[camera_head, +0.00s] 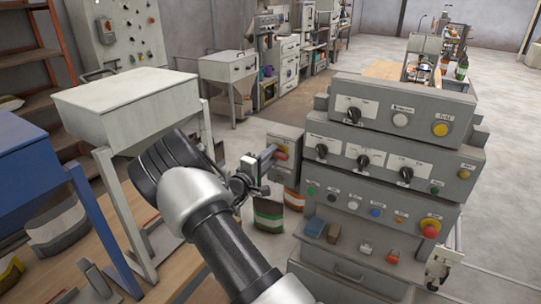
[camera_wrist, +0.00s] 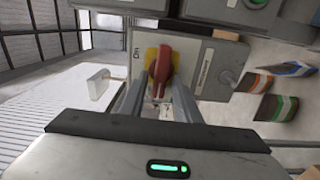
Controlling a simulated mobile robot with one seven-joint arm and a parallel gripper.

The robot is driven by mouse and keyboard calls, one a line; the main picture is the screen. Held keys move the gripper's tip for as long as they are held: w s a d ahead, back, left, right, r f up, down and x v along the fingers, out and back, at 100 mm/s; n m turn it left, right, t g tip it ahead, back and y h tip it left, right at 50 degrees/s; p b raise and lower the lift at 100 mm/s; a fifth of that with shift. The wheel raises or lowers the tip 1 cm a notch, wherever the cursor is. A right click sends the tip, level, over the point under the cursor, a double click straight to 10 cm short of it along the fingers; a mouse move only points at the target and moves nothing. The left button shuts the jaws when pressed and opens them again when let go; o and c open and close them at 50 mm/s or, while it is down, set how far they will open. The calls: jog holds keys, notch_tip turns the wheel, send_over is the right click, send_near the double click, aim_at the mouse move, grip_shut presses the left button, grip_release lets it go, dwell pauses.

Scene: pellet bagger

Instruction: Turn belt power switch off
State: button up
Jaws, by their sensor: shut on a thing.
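The switch is a red handle (camera_wrist: 164,62) on a yellow plate (camera_wrist: 151,55), fixed to a grey box (camera_wrist: 214,60). In the head view the red handle (camera_head: 281,155) shows at the tip of my gripper (camera_head: 268,154), on the grey box (camera_head: 287,135) left of the big control console. In the wrist view my gripper (camera_wrist: 160,88) has its two fingers on either side of the red handle's lower end, shut on it. The handle points nearly along the picture's vertical in the wrist view.
A grey control console (camera_head: 390,140) with several knobs and buttons stands close on the right. Striped bags (camera_head: 268,212) stand on the floor below the box. A white-topped hopper (camera_head: 140,95) and a blue one (camera_head: 30,175) are at the left. Open floor lies behind.

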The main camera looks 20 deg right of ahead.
jog(key=shift+f, duration=0.1)
dwell(0.3)
jog(key=o, duration=0.7)
jog(key=b+v, duration=0.1)
jog(key=v, duration=1.6)
jog(key=shift+s+a+b, duration=0.2)
jog(key=shift+b, duration=0.1)
jog(key=shift+w, duration=0.1)
